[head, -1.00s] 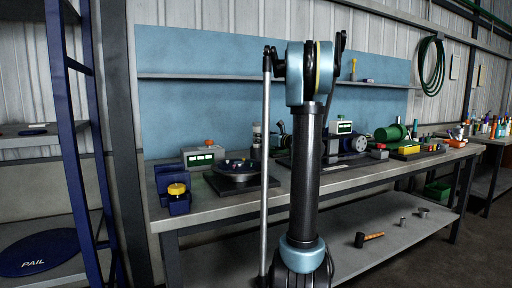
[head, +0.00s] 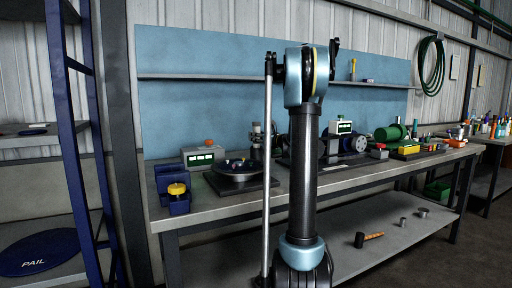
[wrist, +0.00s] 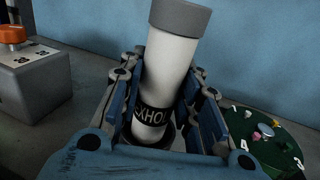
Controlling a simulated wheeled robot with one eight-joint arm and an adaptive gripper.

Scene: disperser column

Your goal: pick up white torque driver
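A white cylinder (wrist: 168,70) with a grey cap and a dark label stands between my gripper's fingers in the wrist view; I take it for the white torque driver. It leans slightly in that picture. My gripper (wrist: 168,88) has blue-grey fingers on both sides of it, very near its sides. In the head view the driver (head: 256,130) shows small beside my gripper (head: 265,141), left of my arm on the workbench (head: 222,211).
A grey box with an orange button (head: 203,156) and a round numbered dial on a black base (head: 240,184) stand near the gripper. A green motor (head: 388,133) and other equipment stand right.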

